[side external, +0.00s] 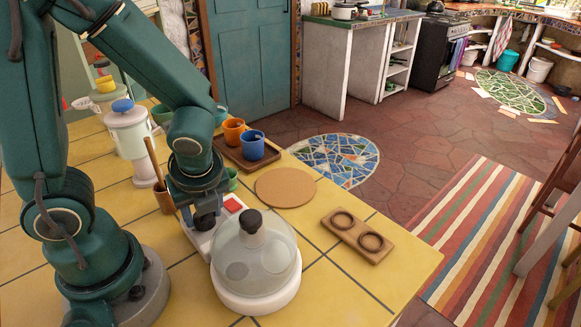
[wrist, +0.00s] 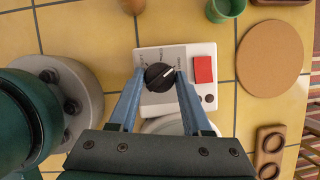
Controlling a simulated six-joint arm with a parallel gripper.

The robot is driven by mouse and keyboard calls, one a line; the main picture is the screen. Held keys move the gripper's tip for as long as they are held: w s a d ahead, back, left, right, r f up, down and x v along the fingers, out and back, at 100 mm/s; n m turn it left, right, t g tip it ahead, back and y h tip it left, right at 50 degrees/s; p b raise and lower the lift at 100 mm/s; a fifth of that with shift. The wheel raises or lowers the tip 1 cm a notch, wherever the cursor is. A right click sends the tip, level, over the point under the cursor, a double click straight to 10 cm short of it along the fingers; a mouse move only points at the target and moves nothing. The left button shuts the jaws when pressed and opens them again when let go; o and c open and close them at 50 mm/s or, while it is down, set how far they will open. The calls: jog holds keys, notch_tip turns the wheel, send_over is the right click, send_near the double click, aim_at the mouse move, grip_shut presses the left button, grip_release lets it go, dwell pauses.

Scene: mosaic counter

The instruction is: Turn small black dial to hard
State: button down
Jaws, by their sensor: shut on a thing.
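The small black dial (wrist: 159,77) sits on a white control panel (wrist: 151,53) with tiny print around it, too small to read for sure. Its pale pointer line points to the upper right in the wrist view. My gripper (wrist: 160,79) is shut on the dial, one blue-grey finger on its left and one on its right. In the side view my gripper reaches down over the panel (side external: 199,239) and mostly hides the dial. A red square button (wrist: 203,69) is to the right of the dial; it also shows in the side view (side external: 234,205).
A clear dome with a black knob (side external: 254,250) stands on a white base in front of the panel. Around lie a round cork mat (side external: 285,188), a wooden holder with two rings (side external: 357,235), a green cup (wrist: 224,9), and a tray with orange (side external: 233,131) and blue (side external: 252,145) cups.

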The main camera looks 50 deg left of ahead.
jog(key=shift+m, duration=0.6)
jog(key=shift+c, duration=1.7)
grip_release()
jog(key=shift+v, duration=2.55)
jog(key=shift+s, duration=0.15)
